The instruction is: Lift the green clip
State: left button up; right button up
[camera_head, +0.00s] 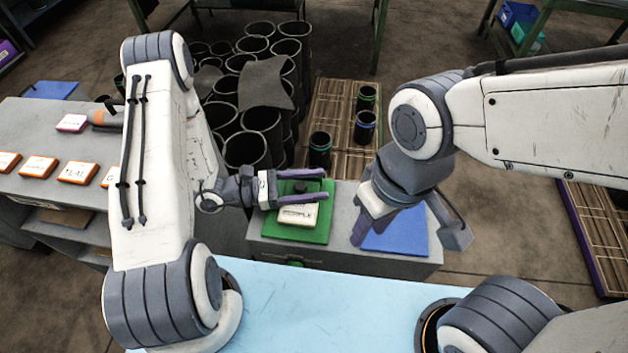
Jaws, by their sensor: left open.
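A green mat (318,229) lies on the grey bench, with a white labelled block (298,214) on it. I cannot single out the green clip with certainty. A small dark piece (300,187) shows between the fingers of my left gripper (325,185), behind the white block. My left gripper points right over the green mat; its fingers are apart, one on each side of that piece in the picture. Whether they touch it cannot be told. My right gripper (408,225) points down over a blue mat (400,240), its fingers spread wide with nothing seen between them.
Several black rubber sleeves (247,150) stand behind the bench. A wooden pallet (340,110) holds a few banded sleeves. A side table at left carries several orange-edged labelled blocks (78,173). A clear light blue surface (320,310) lies in front.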

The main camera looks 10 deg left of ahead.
pick_arm(q)
jog(key=shift+d, duration=0.1)
jog(key=shift+c, duration=0.3)
grip_shut()
